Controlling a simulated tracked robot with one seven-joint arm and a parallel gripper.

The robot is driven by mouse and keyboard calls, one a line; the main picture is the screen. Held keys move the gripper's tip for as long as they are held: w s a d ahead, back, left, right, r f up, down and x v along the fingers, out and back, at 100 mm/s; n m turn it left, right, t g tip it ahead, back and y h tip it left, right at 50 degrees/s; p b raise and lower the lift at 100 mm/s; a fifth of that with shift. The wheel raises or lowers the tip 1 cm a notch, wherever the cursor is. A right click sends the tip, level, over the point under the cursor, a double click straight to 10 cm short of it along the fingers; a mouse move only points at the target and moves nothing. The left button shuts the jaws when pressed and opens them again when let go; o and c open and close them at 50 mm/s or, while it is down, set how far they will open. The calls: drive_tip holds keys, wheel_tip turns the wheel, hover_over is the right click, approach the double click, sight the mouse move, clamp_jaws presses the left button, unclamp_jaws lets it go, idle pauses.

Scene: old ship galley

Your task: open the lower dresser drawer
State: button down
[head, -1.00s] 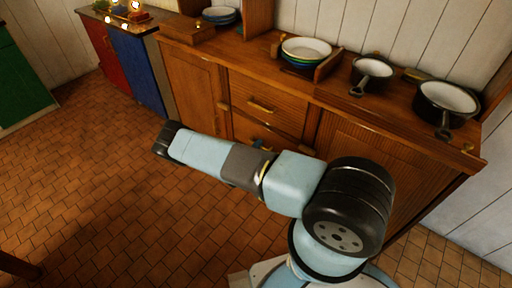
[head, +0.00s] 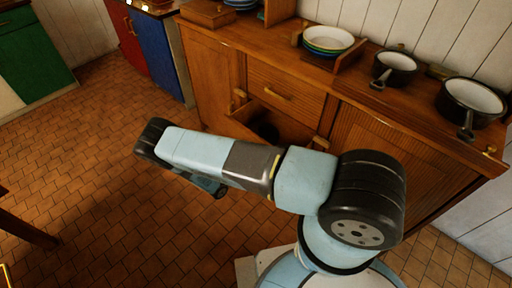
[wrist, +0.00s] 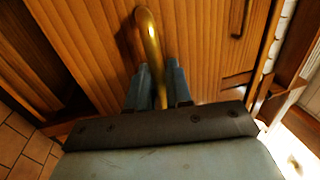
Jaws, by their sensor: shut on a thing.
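The lower dresser drawer (head: 288,127) is pulled partway out in the head view, below the shut upper drawer (head: 285,90). Its inside shows, with a dark object (head: 265,131) in it that I cannot make out. My arm hides most of the drawer's front in that view. In the wrist view, a brass handle (wrist: 150,38) stands out from a wooden front (wrist: 200,60). My gripper (wrist: 161,88) is shut on this handle, with one finger on each side of it. In the head view the fingertips are hidden behind my arm.
Plates (head: 328,40) and two black pans (head: 394,68) (head: 472,102) stand on the dresser top. A blue cabinet (head: 166,62) and a red one (head: 127,37) stand at the back left.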

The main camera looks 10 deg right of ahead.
drive_tip(key=r+v, duration=0.1)
drive_tip(key=v, duration=0.5)
drive_tip(key=shift+s, duration=0.3)
drive_tip(key=shift+f, duration=0.2)
drive_tip(key=c, duration=1.2)
unclamp_jaws()
drive_tip(key=shift+w+r, duration=0.1)
drive_tip(key=shift+a, duration=0.1)
drive_tip(key=v, duration=1.3)
drive_tip(key=shift+s+a, duration=0.2)
drive_tip(key=shift+a, duration=0.05)
